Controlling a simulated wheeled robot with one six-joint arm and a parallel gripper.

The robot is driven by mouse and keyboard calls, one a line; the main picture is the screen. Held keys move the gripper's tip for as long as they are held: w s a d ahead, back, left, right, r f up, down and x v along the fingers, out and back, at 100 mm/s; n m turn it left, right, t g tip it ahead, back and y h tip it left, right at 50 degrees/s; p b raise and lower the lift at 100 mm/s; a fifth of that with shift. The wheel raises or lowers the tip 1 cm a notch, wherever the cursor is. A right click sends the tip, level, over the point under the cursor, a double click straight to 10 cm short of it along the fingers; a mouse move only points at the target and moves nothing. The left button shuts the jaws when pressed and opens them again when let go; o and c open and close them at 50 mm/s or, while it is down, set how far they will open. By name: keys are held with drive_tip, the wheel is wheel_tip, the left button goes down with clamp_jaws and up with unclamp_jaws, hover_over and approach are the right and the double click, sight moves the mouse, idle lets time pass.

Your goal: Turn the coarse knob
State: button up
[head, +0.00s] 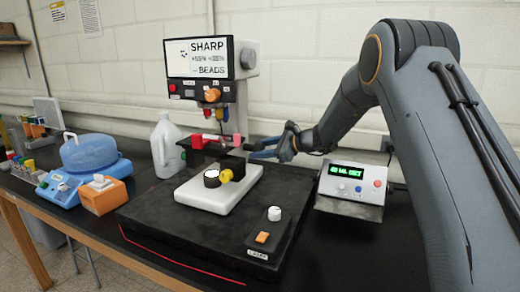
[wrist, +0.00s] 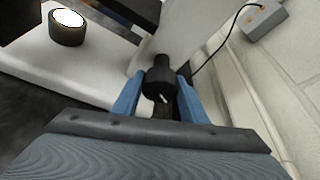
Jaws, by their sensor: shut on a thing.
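A black knob (wrist: 159,82), which I take to be the coarse knob, sticks out from the side of the microscope-like device in the wrist view. It has a small white mark on its end face. My gripper (wrist: 158,92) has its two blue fingers on either side of the knob, shut on it. In the head view my gripper (head: 254,149) reaches in from the right to the device's right side; the knob is small and partly hidden by the fingers there.
A box with a green display (head: 351,183) sits right, below my arm. A black platform (head: 170,222) with a white dial (head: 274,214) lies under the base. A white jug (head: 167,148) and blue apparatus (head: 90,158) stand left.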

drive_tip(key=shift+m+g, duration=0.3)
drive_tip(key=shift+m, duration=0.1)
idle(0.3)
drive_tip(key=o, duration=1)
drive_tip(key=shift+b+v, duration=1.05)
drive_tip(key=shift+v, duration=2.9)
